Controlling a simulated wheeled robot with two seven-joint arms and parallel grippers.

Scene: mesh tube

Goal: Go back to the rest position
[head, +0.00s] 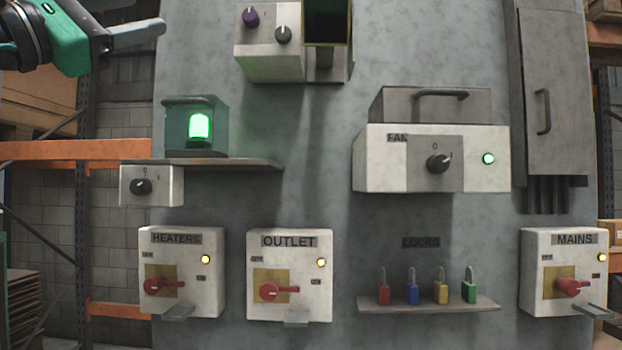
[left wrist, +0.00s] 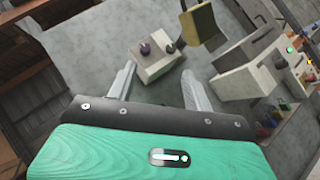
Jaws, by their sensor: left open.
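My left gripper (head: 137,32) is at the top left of the head view, a teal arm end with grey fingers, in front of the panel's left edge. In the left wrist view its two fingers (left wrist: 160,88) stand apart with nothing between them. Beyond the fingers, that view shows a grey box with a purple knob and a black knob (left wrist: 158,62). The same knob box (head: 268,50) is at the top of the head view, to the right of the gripper and apart from it. My right gripper is in neither view.
The grey panel (head: 310,200) carries a green-lit case (head: 196,128) on a shelf, a FAN box (head: 432,158), and HEATERS (head: 182,272), OUTLET (head: 290,274) and MAINS (head: 563,272) switch boxes. Several coloured padlocks stand on a small shelf (head: 428,304). Orange racking (head: 75,150) is behind on the left.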

